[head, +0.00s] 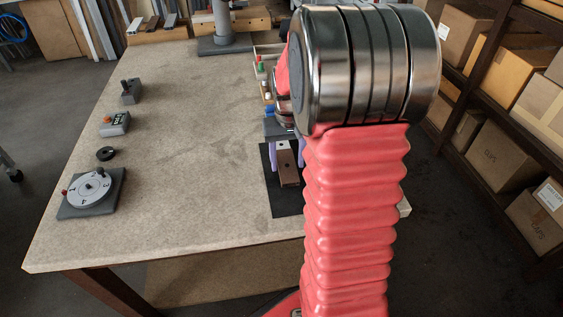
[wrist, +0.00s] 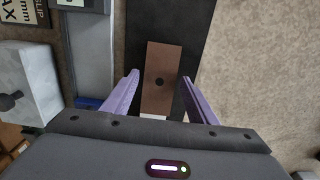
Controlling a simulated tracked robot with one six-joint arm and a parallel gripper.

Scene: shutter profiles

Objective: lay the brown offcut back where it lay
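The brown offcut (wrist: 160,60) is a flat strip with one dark round hole, between the two purple fingers of my gripper (wrist: 160,78) in the wrist view. The fingers stand apart, with a gap on each side of the strip, so my gripper is open. In the head view the brown offcut (head: 289,171) appears to lie on the black mat (head: 286,204), below my gripper (head: 286,158). My arm hides much of the right side of the mat and table.
A row of small items and a blue block (head: 275,127) stand beyond the mat. The middle of the table is clear.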

